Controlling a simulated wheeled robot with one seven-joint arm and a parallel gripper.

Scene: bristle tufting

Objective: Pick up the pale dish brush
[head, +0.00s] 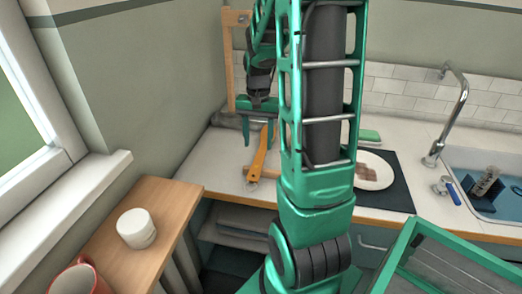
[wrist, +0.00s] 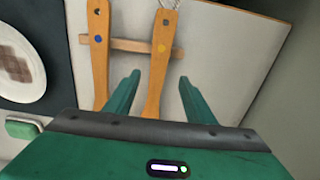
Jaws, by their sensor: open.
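Two wooden-handled tools lie side by side across a thin wooden bar (wrist: 130,45) in the wrist view. One handle (wrist: 99,60) has a blue dot, the other (wrist: 158,70) a yellow dot and a wire-like end cut off at the top edge. I cannot tell whether either is the pale dish brush, as their heads do not show clearly. My gripper (wrist: 160,79) is open and empty, with the yellow-dot handle appearing between its fingers. In the head view my gripper (head: 258,131) is over the counter's left end, above an orange wooden handle (head: 258,158).
A plate (head: 373,172) with brown food lies on a dark mat (head: 402,195) right of my arm. A sink (head: 465,160) with a tap (head: 455,112) is farther right. A white jar (head: 136,228) and a red mug (head: 80,280) stand on a wooden ledge at left.

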